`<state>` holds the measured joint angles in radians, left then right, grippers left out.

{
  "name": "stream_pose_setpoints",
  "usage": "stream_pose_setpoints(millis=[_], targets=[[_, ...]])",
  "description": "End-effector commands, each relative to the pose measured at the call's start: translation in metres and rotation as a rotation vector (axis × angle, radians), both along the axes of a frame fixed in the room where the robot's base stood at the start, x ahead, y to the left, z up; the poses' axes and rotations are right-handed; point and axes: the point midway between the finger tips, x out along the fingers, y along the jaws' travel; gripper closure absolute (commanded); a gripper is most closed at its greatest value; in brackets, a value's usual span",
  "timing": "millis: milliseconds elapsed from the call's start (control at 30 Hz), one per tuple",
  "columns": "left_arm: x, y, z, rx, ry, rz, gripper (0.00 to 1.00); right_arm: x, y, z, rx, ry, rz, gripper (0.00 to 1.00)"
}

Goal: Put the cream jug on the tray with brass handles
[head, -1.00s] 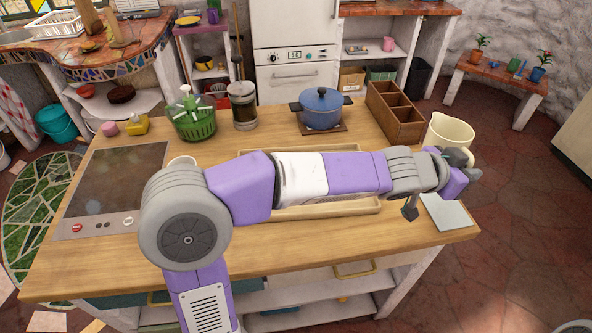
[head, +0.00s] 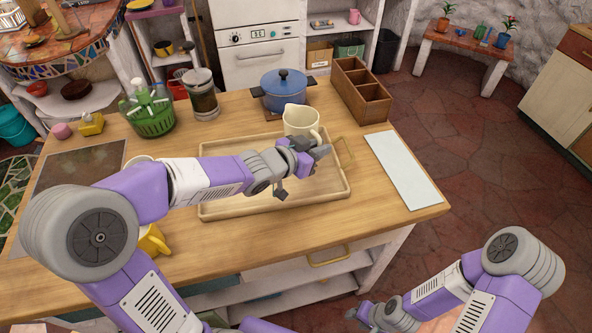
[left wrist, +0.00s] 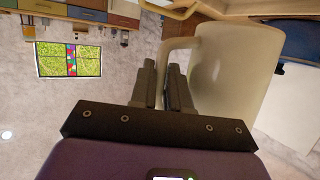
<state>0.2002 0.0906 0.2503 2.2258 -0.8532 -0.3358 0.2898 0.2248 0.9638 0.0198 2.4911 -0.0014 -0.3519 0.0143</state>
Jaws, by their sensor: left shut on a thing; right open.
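The cream jug (head: 299,120) is upright over the back right part of the pale wooden tray with brass handles (head: 236,211). I cannot tell whether its base touches the tray, as my left gripper and arm hide that part. My left gripper (head: 318,150) is shut on the jug's handle. In the left wrist view the jug (left wrist: 235,75) stands close beside the fingers (left wrist: 165,85), with its handle between them. One brass handle (head: 344,149) shows at the tray's right end. My right gripper (head: 366,312) is low in front of the counter, open and away from the jug.
A blue pot (head: 284,92) stands behind the tray, and a wooden divided box (head: 360,90) is at the back right. A pale board (head: 402,170) lies right of the tray. Counter in front of the tray is clear.

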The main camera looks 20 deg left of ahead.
Motion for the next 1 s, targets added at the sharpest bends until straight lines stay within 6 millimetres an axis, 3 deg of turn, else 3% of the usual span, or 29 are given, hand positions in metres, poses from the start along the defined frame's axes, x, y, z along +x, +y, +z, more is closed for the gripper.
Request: stream_pose_setpoints(millis=[33, 100, 367, 600, 900, 933, 1000], targets=[[0.0, -0.001, -0.016, 0.0, -0.001, -0.002, 1.0, 0.0, 0.0, -0.013, 0.0, 0.0, 0.0, 0.57], [0.0, -0.001, -0.027, -0.001, -0.002, -0.001, 1.0, 0.0, 0.0, -0.021, 0.0, 0.0, 0.0, 0.57], [0.001, -0.001, -0.045, 0.0, -0.002, -0.001, 1.0, 0.0, 0.0, -0.031, 0.0, 0.0, 0.0, 0.57], [0.001, -0.001, -0.077, -0.001, -0.002, -0.001, 1.0, 0.0, 0.0, -0.05, 0.0, 0.0, 0.0, 0.57], [0.001, -0.001, -0.077, 0.001, -0.003, -0.001, 1.0, 0.0, 0.0, -0.049, 0.0, 0.0, 0.0, 0.57], [0.0, 0.0, -0.078, 0.0, 0.001, 0.0, 0.79, 0.0, 0.0, -0.048, 0.0, 0.0, 0.0, 0.57], [0.001, -0.001, -0.078, 0.0, 0.001, 0.0, 0.69, 0.0, 0.0, -0.048, 0.0, 0.0, 0.0, 0.57]])
